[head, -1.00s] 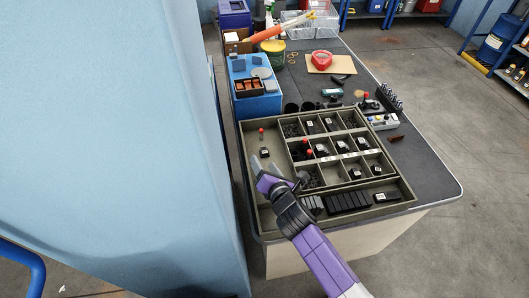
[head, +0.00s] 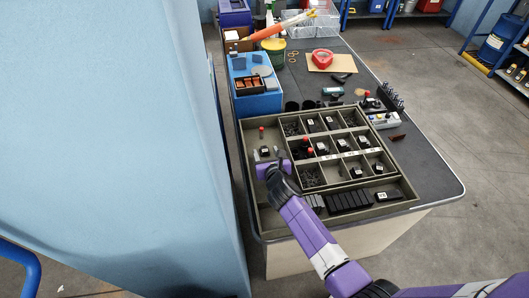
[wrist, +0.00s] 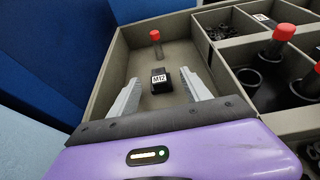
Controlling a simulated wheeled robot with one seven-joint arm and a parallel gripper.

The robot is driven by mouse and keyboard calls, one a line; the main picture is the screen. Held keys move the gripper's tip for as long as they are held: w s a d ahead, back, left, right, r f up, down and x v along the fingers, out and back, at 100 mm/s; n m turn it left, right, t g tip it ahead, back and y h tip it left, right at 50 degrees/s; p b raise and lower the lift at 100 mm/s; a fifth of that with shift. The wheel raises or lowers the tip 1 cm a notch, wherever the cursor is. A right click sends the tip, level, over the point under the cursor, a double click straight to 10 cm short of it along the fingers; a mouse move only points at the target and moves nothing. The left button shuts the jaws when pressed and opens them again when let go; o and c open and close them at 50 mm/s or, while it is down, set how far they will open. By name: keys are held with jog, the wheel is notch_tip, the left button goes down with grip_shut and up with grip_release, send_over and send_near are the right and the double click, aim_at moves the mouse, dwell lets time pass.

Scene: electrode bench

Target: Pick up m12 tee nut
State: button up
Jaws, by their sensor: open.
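The M12 tee nut (wrist: 161,80) is a small black block with a white M12 label. It lies on the bare floor of the tray's left compartment. In the head view the nut (head: 265,151) shows just beyond my fingertips. My gripper (wrist: 158,92) is open and empty, with one grey finger to the left of the nut and one to the right. The fingers point toward the nut and do not appear to touch it. In the head view my gripper (head: 267,157) hangs over the left compartment.
A red-topped pin (wrist: 155,40) stands behind the nut in the same compartment. The sectioned tray (head: 250,190) has a divider wall close on the right, with labelled black parts and more red-topped pieces beyond. A blue box (head: 259,104) stands behind the tray.

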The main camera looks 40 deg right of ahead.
jog(key=shift+w+d+f, duration=0.2)
jog(key=shift+w+d, duration=0.1)
jog(key=shift+w, duration=0.2)
grip_shut()
jog(key=shift+r, duration=0.1)
